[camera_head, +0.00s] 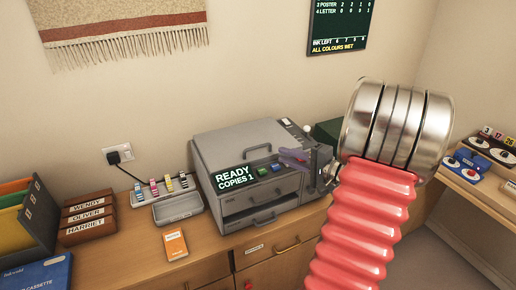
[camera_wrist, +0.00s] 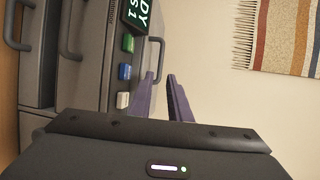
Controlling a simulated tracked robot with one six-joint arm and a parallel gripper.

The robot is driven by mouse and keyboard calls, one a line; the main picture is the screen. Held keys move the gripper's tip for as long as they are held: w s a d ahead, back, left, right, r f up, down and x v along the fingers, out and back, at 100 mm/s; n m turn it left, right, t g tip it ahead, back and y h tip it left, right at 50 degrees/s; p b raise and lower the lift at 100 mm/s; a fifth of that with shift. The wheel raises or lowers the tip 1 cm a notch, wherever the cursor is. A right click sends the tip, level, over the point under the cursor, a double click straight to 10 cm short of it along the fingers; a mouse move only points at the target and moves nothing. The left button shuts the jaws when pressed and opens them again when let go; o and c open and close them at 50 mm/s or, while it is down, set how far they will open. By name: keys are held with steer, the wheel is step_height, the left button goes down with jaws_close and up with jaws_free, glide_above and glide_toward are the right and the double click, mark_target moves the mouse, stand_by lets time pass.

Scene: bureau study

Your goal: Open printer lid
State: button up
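The grey printer (camera_head: 233,150) stands on the wooden desk, its lid (camera_head: 225,140) lying closed on top. A dark bar handle (camera_head: 258,149) runs along the lid's front edge; in the wrist view the handle (camera_wrist: 161,50) shows just beyond the fingertips. My gripper (camera_head: 284,153) has purple fingers and is at the printer's front right, beside the handle's right end. In the wrist view my gripper (camera_wrist: 161,78) is open, with a gap between the fingers and nothing clearly held. Whether a finger touches the handle I cannot tell.
The printer's screen (camera_head: 236,178) reads READY, COPIES 1, with coloured buttons beside it. Left on the desk are a grey tray (camera_head: 178,208), an ink rack (camera_head: 160,188), an orange box (camera_head: 175,245) and wooden name boxes (camera_head: 88,217). A fringed wall hanging (camera_head: 125,25) is above.

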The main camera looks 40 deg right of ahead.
mark_target(259, 147)
steer(key=x, duration=1.2)
steer(key=shift+w, duration=0.35)
steer(key=shift+c, duration=0.2)
jaws_close()
steer(key=shift+f, duration=0.1)
